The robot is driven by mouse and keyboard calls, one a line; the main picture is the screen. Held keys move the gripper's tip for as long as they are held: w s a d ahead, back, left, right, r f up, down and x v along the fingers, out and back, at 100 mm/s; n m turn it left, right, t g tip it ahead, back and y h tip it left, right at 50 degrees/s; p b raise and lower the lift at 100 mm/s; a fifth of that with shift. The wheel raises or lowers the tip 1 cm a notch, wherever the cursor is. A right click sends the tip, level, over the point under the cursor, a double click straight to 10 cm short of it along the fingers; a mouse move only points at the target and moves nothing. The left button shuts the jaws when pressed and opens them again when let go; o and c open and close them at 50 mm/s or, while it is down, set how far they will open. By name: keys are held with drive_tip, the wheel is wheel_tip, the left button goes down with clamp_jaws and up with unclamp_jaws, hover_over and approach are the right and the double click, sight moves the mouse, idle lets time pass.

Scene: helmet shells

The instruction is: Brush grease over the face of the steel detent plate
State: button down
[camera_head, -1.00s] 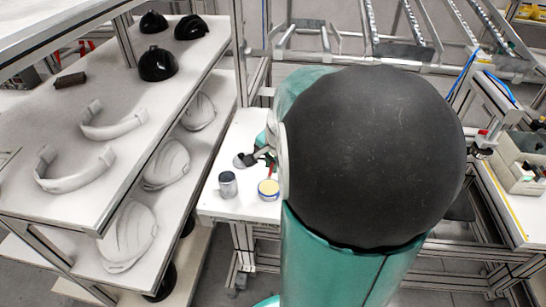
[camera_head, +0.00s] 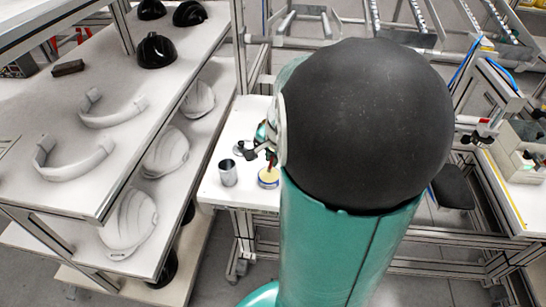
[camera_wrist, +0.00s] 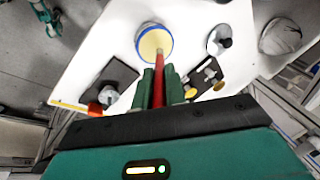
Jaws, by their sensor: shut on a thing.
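My gripper (camera_wrist: 158,88) is shut on a red handle (camera_wrist: 158,72), seen between its green fingers in the wrist view. The handle's far end reaches the edge of a round tin (camera_wrist: 149,41) with pale yellow contents; the bristles cannot be made out. The tin (camera_head: 268,184) also shows in the head view, just below my gripper (camera_head: 268,154). A dark plate (camera_wrist: 218,72) with metal parts and gold discs lies right of the fingers. Another dark plate (camera_wrist: 124,73) with a grey round part lies to the left. I cannot tell which is the steel detent plate.
A grey metal cup (camera_head: 228,174) stands left of the tin on the white table (camera_head: 212,194). A shelf rack (camera_head: 60,205) with helmet shells and curved bands stands to the left. My arm hides much of the table. An orange-red part (camera_wrist: 95,109) is at the wrist view's left.

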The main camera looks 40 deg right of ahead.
drive_tip(key=shift+f, duration=0.6)
idle(0.9)
drive_tip(key=shift+r, duration=3.55)
